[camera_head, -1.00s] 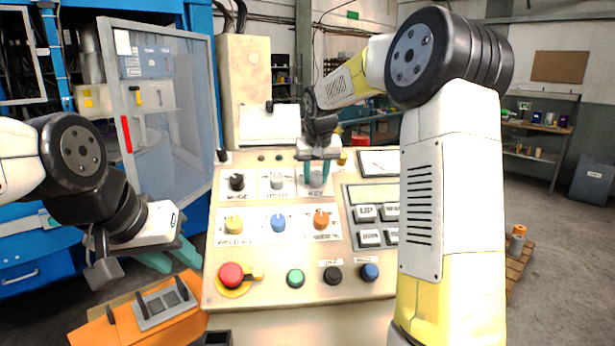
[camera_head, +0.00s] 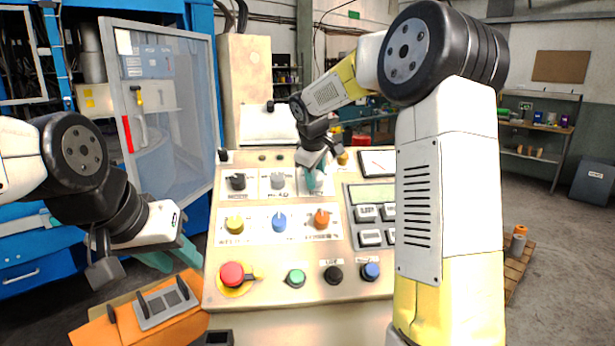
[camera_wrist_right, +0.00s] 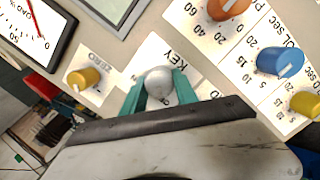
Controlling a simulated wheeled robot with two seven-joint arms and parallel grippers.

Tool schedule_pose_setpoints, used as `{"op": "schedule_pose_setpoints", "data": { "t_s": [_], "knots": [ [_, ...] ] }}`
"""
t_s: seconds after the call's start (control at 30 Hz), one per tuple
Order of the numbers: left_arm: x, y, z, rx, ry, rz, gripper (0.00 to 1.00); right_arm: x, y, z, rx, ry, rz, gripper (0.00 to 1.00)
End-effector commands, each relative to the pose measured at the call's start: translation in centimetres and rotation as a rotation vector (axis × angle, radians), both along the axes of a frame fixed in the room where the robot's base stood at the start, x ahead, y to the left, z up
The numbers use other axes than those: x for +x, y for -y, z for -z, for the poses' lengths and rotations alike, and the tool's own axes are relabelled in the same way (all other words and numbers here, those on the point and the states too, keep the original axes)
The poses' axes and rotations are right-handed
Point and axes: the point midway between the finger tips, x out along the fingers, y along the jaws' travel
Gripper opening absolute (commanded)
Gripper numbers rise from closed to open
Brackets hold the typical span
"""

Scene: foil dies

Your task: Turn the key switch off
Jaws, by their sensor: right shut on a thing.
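The key switch (camera_wrist_right: 158,80) is a round silver-grey knob on a white plate marked KEY. In the right wrist view it sits between the two teal fingers of my right gripper (camera_wrist_right: 159,87), which is shut on it. In the head view my right gripper (camera_head: 313,182) is rolled to a slant over the upper right of the control panel (camera_head: 300,259), and its fingers hide most of the key switch. My left gripper (camera_head: 172,257) hangs left of the panel, its teal fingers apart and empty.
Close by are an orange knob (camera_head: 322,219), a blue knob (camera_head: 279,223) and a yellow knob (camera_wrist_right: 83,78) marked ZERO. A red mushroom button (camera_head: 231,273) is at the front left. An orange box (camera_head: 150,329) lies below my left gripper.

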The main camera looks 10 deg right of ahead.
Motion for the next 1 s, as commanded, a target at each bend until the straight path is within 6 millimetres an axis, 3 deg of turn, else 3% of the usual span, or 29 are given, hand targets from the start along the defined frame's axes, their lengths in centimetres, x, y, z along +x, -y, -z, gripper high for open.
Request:
{"op": "schedule_pose_setpoints", "data": {
  "t_s": [0.33,0.87,0.9,1.0],
  "knots": [
    [0.00,0.00,0.00,0.000,0.000,0.000,0.36,-0.04,-0.08,-0.03,-0.075,-0.001,-0.108,0.00],
    [0.00,0.00,0.00,0.000,0.000,0.000,0.36,-0.04,-0.06,-0.03,-0.087,-0.001,-0.125,0.00],
    [0.00,0.00,0.00,0.000,0.000,0.000,0.36,-0.04,-0.06,-0.03,-0.087,-0.001,-0.125,0.41],
    [0.00,0.00,0.00,0.000,0.000,0.000,0.36,-0.03,-0.06,-0.02,-0.087,-0.001,-0.125,0.57]
  ]
}}
